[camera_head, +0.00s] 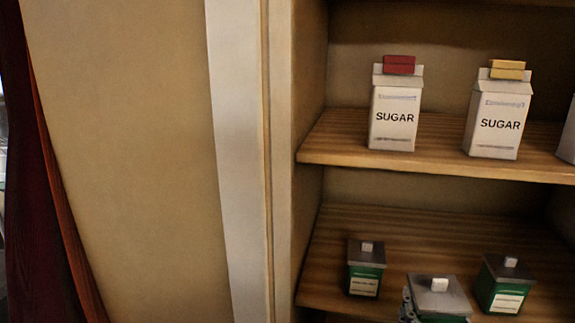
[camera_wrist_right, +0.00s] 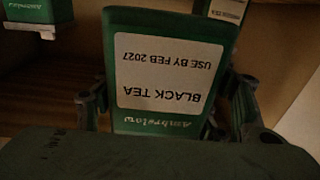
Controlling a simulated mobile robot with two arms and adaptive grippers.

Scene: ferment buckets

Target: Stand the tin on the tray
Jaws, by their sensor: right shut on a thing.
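A green tin with a grey lid and pale knob (camera_head: 440,290) is at the bottom edge of the head view, in front of the lower shelf. My right gripper (camera_head: 437,314) is shut on it, one grey finger showing at its left side. In the right wrist view the tin (camera_wrist_right: 165,75) sits between the two fingers of the right gripper (camera_wrist_right: 166,112). Its white label reads BLACK TEA, USE BY FEB 2027, upside down in that picture. Whether the tin touches the shelf cannot be told. No tray shows. My left gripper is not in view.
Two similar green tins, a left one (camera_head: 365,270) and a right one (camera_head: 504,285), stand on the lower wooden shelf (camera_head: 440,235). Sugar cartons (camera_head: 395,115) stand on the upper shelf (camera_head: 345,140). A white upright (camera_head: 235,160) borders the shelves at left.

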